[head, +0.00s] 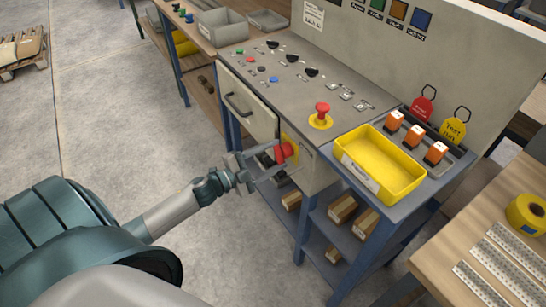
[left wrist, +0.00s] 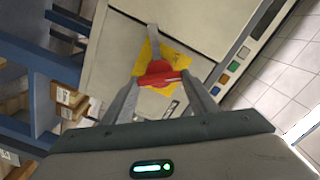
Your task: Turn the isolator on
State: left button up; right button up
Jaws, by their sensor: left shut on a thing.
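The isolator (head: 286,152) is a red rotary handle on a yellow plate, on the front of the grey control cabinet, to the right of the drawer. My left gripper (head: 275,160) is at the isolator, its fingers shut on the red handle. In the left wrist view the red isolator handle (left wrist: 158,73) lies between the two fingers, with the yellow plate (left wrist: 178,58) behind it. The fingers hide part of the handle in the head view. My right gripper is not in view.
A red emergency stop button (head: 322,109) stands on the cabinet top. A yellow tray (head: 375,170) sits on the blue stand to the right. A drawer with a black handle (head: 237,105) is left of the isolator. Open floor (head: 120,120) lies to the left.

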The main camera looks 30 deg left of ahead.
pick_arm(q)
jog(key=shift+m, duration=1)
jog(key=m+b, duration=0.1)
jog(key=m, duration=0.4)
jog(key=shift+d+f+b, duration=0.1)
jog(key=shift+f+b, duration=0.05)
jog(key=shift+b, duration=0.25)
jog(key=o, duration=1.1)
jog(key=shift+c, duration=0.2)
jog(key=o, duration=0.4)
jog(key=shift+o, duration=0.2)
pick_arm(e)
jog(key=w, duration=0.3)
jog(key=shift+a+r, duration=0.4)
